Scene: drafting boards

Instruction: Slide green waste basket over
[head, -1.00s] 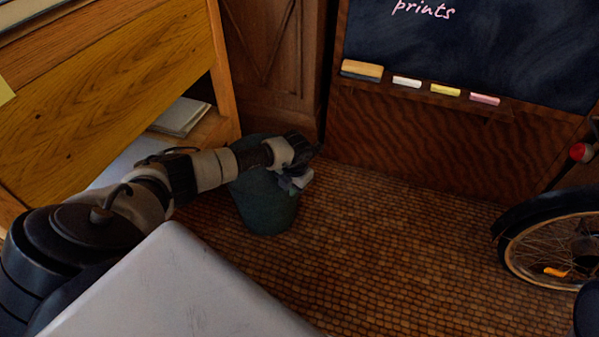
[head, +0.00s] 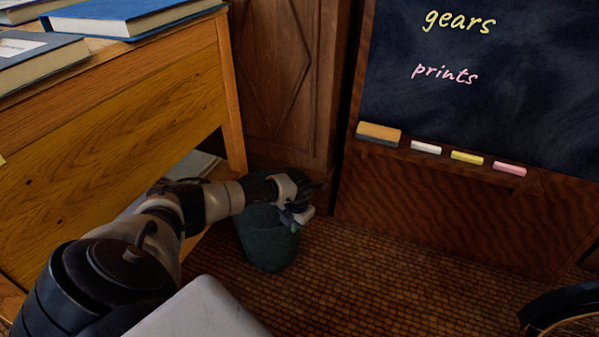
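The green waste basket (head: 268,250) stands upright on the tiled floor, between the wooden desk and the chalkboard stand. My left arm comes in from the left across the basket's top and hides the far part of its rim. My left gripper (head: 299,214) is at the basket's right rim, in front of it in the picture. It seems to touch or nearly touch the rim; contact is not clear. Its fingers are small and dark, so I cannot tell whether they are open or shut. My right gripper is not in view.
The wooden desk (head: 115,150) with books on top is left. A panelled wooden cabinet (head: 285,80) stands behind the basket. The chalkboard (head: 480,75) with chalks is right. A bicycle wheel (head: 568,312) shows at lower right. The floor (head: 400,285) between is clear.

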